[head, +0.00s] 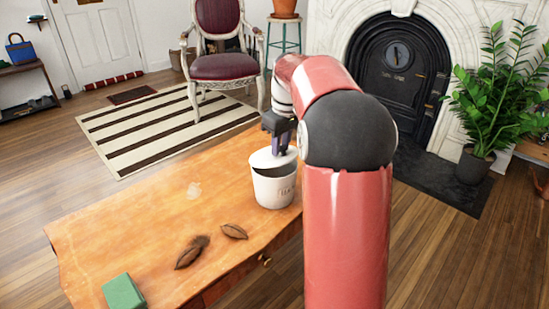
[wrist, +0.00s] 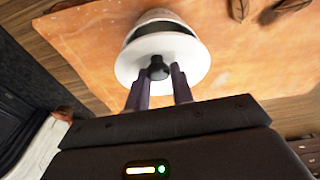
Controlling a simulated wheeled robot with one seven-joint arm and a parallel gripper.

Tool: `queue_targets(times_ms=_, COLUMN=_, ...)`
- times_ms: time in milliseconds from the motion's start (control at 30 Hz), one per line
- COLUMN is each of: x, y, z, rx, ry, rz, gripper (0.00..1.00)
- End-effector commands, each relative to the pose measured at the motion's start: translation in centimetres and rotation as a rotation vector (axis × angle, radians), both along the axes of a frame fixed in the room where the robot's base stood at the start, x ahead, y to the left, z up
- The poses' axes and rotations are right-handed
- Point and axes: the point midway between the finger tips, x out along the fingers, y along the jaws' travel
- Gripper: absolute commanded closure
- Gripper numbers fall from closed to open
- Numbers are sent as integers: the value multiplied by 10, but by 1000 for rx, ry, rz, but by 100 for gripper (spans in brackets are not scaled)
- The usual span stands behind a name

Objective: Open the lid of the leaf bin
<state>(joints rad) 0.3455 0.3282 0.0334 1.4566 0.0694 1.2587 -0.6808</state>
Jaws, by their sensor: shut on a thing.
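The leaf bin (head: 274,190) is a small white bucket with faint lettering, upright near the far right part of the wooden table. Its round white lid (head: 266,158) sits tilted over the mouth, with a dark gap showing between lid and rim. My gripper (head: 280,148) is above the bin, pointing down, shut on the lid's knob. In the wrist view the dark round knob (wrist: 158,68) is between the two fingertips (wrist: 160,75). The lid (wrist: 190,50) hides much of the bin (wrist: 158,17). The bin's inside is mostly hidden.
Brown dry leaves (head: 191,252) (head: 234,232) and a green block (head: 124,292) lie on the table (head: 130,225) nearer the front. The table's left and middle are mostly clear. A red chair (head: 219,40) stands beyond the table, and a potted plant (head: 492,100) is at right.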

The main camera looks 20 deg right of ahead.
Motion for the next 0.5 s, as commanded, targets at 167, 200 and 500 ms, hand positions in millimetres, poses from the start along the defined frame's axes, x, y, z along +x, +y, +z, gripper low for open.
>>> queue_targets(times_ms=167, x=0, y=0, z=0, rx=0, ry=-1, rz=0, gripper=84)
queue_targets(times_ms=200, x=0, y=0, z=0, rx=0, ry=0, rz=0, gripper=84)
queue_targets(times_ms=500, x=4, y=1, z=8, rx=-9, ry=31, rz=1, gripper=84)
